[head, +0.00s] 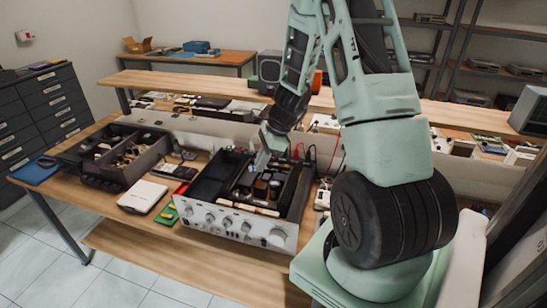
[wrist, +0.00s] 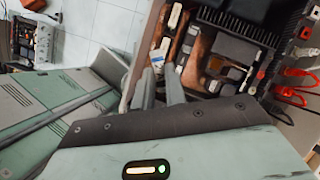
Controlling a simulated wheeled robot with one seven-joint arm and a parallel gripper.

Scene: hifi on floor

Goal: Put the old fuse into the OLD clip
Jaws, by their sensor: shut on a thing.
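My gripper (head: 262,158) reaches down into an open amplifier with a silver front panel (head: 232,222) on the bench. In the wrist view my two fingers (wrist: 159,82) point at parts beside the chassis wall. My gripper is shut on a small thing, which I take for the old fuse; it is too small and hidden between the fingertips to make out. A small pale piece (wrist: 163,47) shows just beyond the tips, and I cannot tell what it is. I cannot pick out the OLD clip or read its label in either view.
Dark capacitors and copper-coloured parts (wrist: 200,60) crowd the chassis near the fingers. Red leads (wrist: 292,88) lie at its right side.

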